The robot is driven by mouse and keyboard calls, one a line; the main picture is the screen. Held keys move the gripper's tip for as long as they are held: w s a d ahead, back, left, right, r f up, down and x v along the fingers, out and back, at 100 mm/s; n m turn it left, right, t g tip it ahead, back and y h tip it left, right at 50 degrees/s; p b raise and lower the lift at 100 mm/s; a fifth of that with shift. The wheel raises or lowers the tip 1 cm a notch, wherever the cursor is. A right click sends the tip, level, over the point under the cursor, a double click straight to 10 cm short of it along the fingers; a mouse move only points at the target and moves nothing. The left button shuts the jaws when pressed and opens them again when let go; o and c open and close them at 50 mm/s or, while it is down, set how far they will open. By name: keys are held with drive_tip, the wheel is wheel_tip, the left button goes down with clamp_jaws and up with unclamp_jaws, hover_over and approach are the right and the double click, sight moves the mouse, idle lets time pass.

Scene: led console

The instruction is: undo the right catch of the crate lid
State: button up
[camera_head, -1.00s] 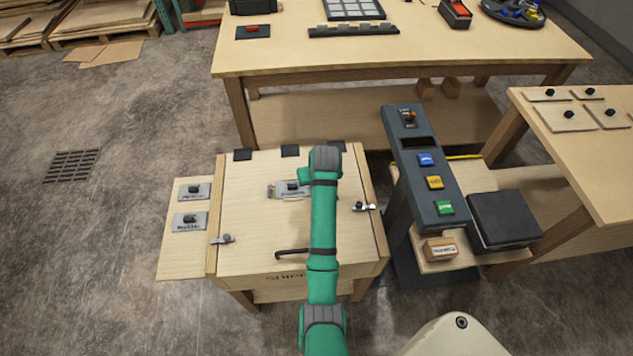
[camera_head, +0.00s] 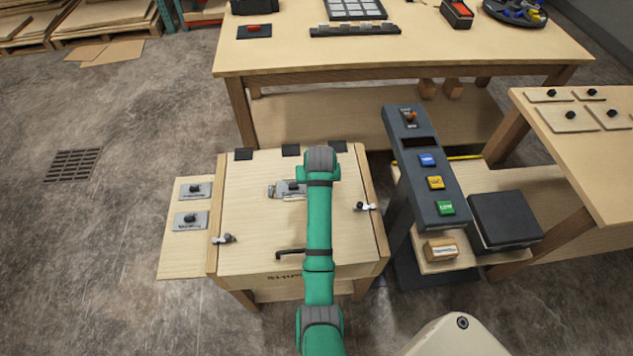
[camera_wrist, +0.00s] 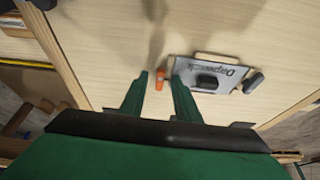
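The wooden crate's lid (camera_head: 245,215) is closed flat. The right catch (camera_head: 364,206), a small silver lever with a dark knob, lies across the lid's right edge. In the wrist view a dark and pale piece at the top left corner (camera_wrist: 40,3) looks like this catch, cut by the frame. The left catch (camera_head: 223,238) sits on the opposite edge. My gripper (camera_wrist: 160,77) is open above the lid, left of the label plate (camera_wrist: 215,75). A small orange piece (camera_wrist: 160,84) shows between the fingers; I cannot tell whether they touch it. My arm hides the gripper in the head view.
A dark handle (camera_head: 290,253) is at the lid's front. A console (camera_head: 420,165) with blue, yellow and green buttons stands right of the crate, across a narrow gap. A side board (camera_head: 175,245) with two plates is on the left. A large table (camera_head: 400,58) stands behind.

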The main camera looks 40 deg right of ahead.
drive_tip(key=v, duration=1)
drive_tip(key=shift+r, duration=0.35)
drive_tip(key=shift+a, duration=0.1)
